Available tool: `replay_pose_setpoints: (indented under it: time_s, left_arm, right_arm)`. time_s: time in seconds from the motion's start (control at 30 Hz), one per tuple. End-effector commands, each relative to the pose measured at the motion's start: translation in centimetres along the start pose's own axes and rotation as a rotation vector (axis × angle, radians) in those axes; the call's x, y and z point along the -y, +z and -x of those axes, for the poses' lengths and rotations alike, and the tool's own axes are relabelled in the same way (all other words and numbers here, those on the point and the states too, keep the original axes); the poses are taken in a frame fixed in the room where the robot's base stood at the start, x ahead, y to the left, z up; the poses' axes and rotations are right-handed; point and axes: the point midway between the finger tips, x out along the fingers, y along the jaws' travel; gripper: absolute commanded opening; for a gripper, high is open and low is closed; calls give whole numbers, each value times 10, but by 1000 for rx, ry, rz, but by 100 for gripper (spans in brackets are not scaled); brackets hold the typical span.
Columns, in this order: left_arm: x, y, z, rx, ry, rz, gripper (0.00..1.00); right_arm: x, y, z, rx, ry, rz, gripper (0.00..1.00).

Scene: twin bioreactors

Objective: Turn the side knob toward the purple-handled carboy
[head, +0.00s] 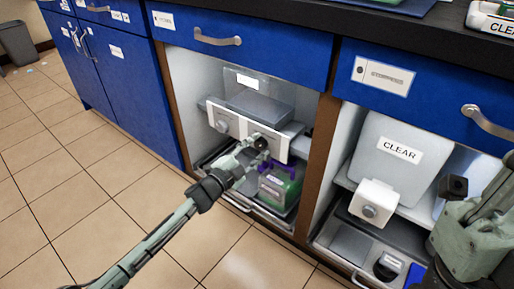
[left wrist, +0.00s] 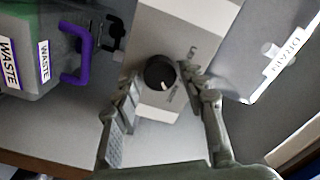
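The black knob (left wrist: 160,73) sits on a white box (left wrist: 178,30) in the left wrist view, with small lettering beside it. My left gripper (left wrist: 158,78) is open, with one finger on each side of the knob; whether either touches it I cannot tell. In the head view my left gripper (head: 260,146) reaches the white control box (head: 230,124) in the left cabinet and covers the knob. The carboy (left wrist: 30,48) with a purple handle (left wrist: 78,52) and WASTE labels is left of the knob; in the head view the green carboy (head: 280,187) stands below the gripper.
A second bay on the right holds a tank marked CLEAR (head: 385,130) and a white box with a knob (head: 373,202). A brown post (head: 318,160) divides the bays. Part of my right arm shows at the right edge. The tiled floor (head: 90,180) at left is clear.

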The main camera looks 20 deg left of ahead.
Motion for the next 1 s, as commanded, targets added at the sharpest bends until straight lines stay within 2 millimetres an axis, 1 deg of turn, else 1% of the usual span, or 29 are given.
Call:
replay_pose_setpoints:
  time_s: [0.33, 0.47, 0.57, 0.8, 0.9, 1.0]
  left_arm:
    - [0, 0, 1, 0, 0, 1, 53]
    - [0, 1, 11, 1, 1, 2, 53]
    - [-1, 1, 28, 2, 2, 2, 53]
    - [-1, 1, 80, 2, 2, 1, 53]
    - [-1, 0, 98, 1, 2, 2, 53]
    - [-1, 0, 110, 1, 1, 2, 53]
  right_arm:
    - [-1, 1, -1, -3, 7, 1, 0]
    - [-1, 1, 0, -2, 6, 0, 0]
    - [-1, 1, 0, -2, 5, 0, 0]
    - [0, 0, 0, -1, 5, 0, 0]
    - [0, 0, 0, 0, 4, 0, 0]
    - [0, 0, 0, 0, 4, 0, 0]
